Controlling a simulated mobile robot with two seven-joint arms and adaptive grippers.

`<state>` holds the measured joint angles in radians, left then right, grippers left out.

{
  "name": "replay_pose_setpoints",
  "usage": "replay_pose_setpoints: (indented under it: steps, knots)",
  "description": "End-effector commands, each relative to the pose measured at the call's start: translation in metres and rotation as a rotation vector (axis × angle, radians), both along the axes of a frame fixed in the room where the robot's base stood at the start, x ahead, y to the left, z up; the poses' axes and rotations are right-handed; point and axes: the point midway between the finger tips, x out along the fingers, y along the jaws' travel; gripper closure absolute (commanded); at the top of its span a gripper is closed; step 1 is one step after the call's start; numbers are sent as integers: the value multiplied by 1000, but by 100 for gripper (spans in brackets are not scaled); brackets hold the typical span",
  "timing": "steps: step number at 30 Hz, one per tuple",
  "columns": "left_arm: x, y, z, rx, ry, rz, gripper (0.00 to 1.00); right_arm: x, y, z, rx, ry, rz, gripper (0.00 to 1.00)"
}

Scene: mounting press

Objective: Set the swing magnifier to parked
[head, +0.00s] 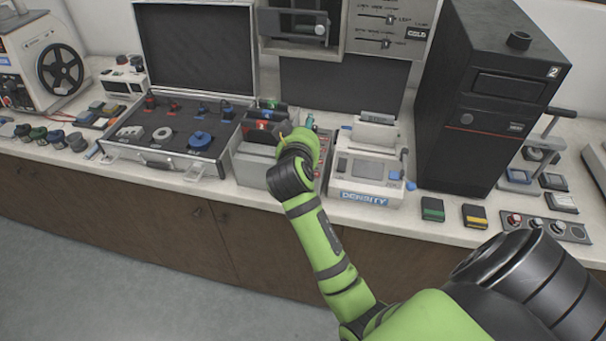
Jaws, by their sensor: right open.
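My right arm reaches in from the lower right, green and black. The wrist covers most of the fingers, and I see nothing held. I cannot clearly make out a swing magnifier; it may be hidden behind my wrist. A small teal tip (309,121) shows just behind the wrist. A red part (262,126) shows on the grey unit left of the gripper. My left gripper is not in view.
An open case (207,166) with tools lies to the left. A white device marked DENSITY (364,190) stands close right of my wrist. A tall black tower (468,120) stands further right. Small green and yellow boxes lie near the front edge.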

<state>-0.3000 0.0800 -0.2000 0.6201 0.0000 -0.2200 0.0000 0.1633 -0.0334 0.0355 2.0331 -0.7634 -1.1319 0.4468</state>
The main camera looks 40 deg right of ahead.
Motion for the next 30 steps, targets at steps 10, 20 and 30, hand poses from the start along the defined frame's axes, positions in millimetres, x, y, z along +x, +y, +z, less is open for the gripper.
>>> replay_pose_setpoints:
  steps: [10, 20, 30]
  knots:
    - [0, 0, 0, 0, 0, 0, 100, -32, 19, -48, 50, 147, 82, 52]
    - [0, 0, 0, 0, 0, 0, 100, -44, 26, -64, 68, 201, 115, 52]
    - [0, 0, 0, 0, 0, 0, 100, -44, 27, -64, 69, 201, 116, 52]
